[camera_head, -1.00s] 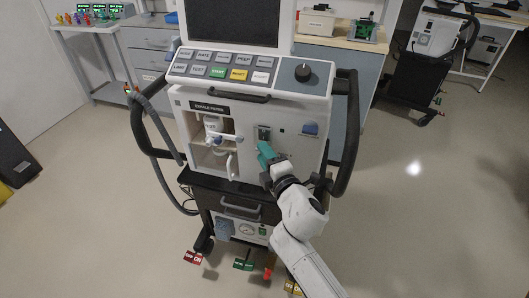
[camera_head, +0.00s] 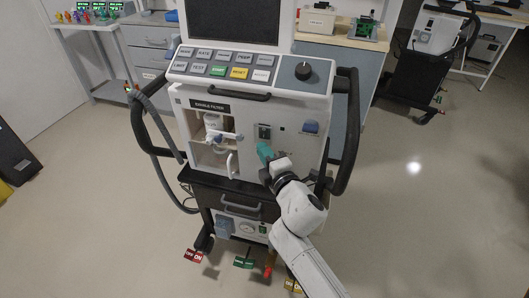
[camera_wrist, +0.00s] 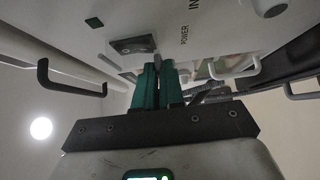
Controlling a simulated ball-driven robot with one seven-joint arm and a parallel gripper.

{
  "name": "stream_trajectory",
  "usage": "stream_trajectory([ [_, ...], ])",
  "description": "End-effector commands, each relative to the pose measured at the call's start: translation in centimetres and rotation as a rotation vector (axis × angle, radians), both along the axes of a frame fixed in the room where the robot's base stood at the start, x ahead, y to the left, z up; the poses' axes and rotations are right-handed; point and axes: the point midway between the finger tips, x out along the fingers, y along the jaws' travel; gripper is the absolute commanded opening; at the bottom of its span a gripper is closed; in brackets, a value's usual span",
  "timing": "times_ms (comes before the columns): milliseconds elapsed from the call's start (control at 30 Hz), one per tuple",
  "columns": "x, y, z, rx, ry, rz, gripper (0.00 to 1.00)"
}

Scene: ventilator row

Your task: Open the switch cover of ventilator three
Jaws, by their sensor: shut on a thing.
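The ventilator (camera_head: 290,132) stands upright in front of me, with its white front panel facing me. A dark switch recess (camera_head: 263,131) sits in the panel's middle; it also shows in the wrist view (camera_wrist: 130,45), beside the printed word POWER. My gripper (camera_head: 263,149) is at the panel just below this switch. In the wrist view its green fingers (camera_wrist: 158,68) are close together on a thin grey piece at the switch's edge, which looks like the switch cover (camera_wrist: 157,60). The fingers hide most of the cover, so its angle is hard to tell.
A blue knob (camera_head: 310,127) is right of the switch. The open filter bay (camera_head: 215,135) and its small white handle (camera_head: 231,164) are to the left. Black side handles (camera_head: 347,130) flank the ventilator. Coloured tags (camera_head: 243,262) lie near the floor. Free floor is at right.

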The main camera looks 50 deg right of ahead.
Motion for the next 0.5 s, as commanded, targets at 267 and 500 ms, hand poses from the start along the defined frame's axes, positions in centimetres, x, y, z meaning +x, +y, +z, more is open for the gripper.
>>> stream_trajectory([
  [267,-0.1,0.2,0.4,0.024,0.012,0.0,0.0],
  [500,-0.3,0.6,1.2,0.098,0.044,0.0,0.0],
])
